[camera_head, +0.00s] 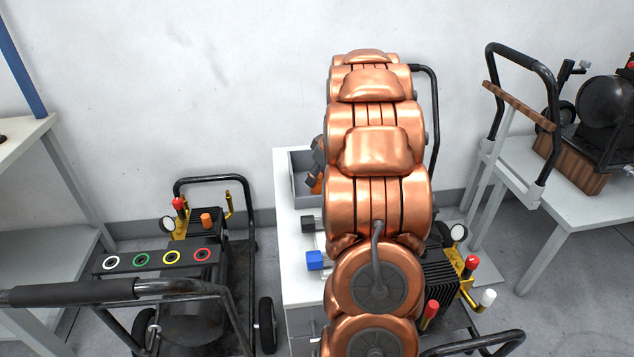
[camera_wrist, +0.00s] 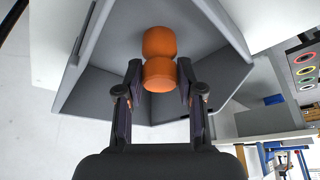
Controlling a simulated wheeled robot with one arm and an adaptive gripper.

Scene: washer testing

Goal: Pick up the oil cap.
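An orange oil cap (camera_wrist: 160,74) shows in the wrist view between the two fingers of my gripper (camera_wrist: 160,68). The fingers are partly closed and their tips meet its left and right sides. A second rounded orange form (camera_wrist: 160,41) adjoins it; I cannot tell whether it is part of the same cap or another piece. In the head view my gripper (camera_head: 319,158) is at the grey bin (camera_head: 301,159), mostly hidden behind my copper-coloured arm, with a bit of orange (camera_head: 317,186) below it. Another orange cap (camera_head: 207,219) sits on the left pressure washer.
The bin's grey walls (camera_wrist: 225,70) stand close around my gripper. The bin is on a white cabinet (camera_head: 290,245), with a blue-ended part (camera_head: 315,260) in front. Pressure washers stand left (camera_head: 190,310) and right (camera_head: 448,275). A wall is behind.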

